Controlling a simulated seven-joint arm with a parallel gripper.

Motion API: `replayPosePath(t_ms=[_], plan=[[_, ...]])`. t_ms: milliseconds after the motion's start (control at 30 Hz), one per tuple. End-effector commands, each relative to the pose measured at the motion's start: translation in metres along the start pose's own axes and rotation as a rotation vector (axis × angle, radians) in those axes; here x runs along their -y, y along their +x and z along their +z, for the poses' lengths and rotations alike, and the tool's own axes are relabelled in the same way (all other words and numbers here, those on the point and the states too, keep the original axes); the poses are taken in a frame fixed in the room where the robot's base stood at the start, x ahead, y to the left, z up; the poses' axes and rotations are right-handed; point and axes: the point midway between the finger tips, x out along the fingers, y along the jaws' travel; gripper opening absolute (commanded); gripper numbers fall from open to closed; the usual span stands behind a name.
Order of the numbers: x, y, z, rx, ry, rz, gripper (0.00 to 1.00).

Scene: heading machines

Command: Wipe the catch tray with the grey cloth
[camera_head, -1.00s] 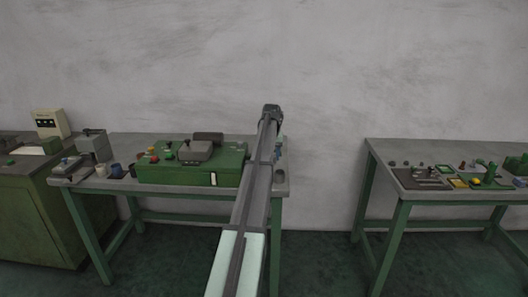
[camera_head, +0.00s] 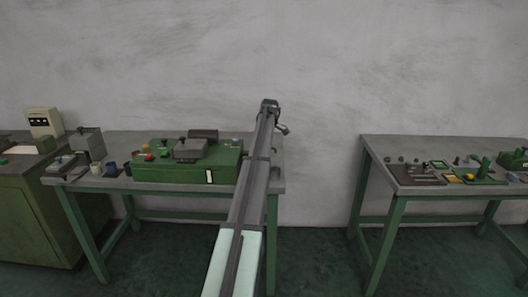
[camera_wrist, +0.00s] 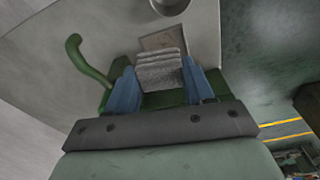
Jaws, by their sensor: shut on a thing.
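The grey cloth (camera_wrist: 160,70) is a folded, layered pad between the blue fingers of my gripper (camera_wrist: 161,84) in the wrist view. My gripper is shut on it. A flat, squarish, brownish-grey plate (camera_wrist: 160,41) lies on the grey surface just beyond the cloth; I cannot tell whether it is the catch tray, or whether the cloth touches it. In the head view my arm reaches over the right end of the middle table, and the gripper and cloth cannot be made out clearly there.
A curved green handle (camera_wrist: 87,60) rises left of my gripper, and a round metal cup (camera_wrist: 170,4) stands beyond. A green machine (camera_head: 187,168) sits on the middle table (camera_head: 105,183). A right-hand table (camera_head: 375,152) holds small parts. A floor gap separates these tables.

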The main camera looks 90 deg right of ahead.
Motion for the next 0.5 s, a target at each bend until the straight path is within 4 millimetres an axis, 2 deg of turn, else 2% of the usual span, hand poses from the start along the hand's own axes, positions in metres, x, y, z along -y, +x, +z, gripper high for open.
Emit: replayPosePath(t_ms=[200, 500], plan=[[0.0, 0.0, 0.0, 0.0, -0.124, -0.015, 0.28], [0.0, 0.013, 0.002, 0.0, -0.146, -0.018, 0.28]])
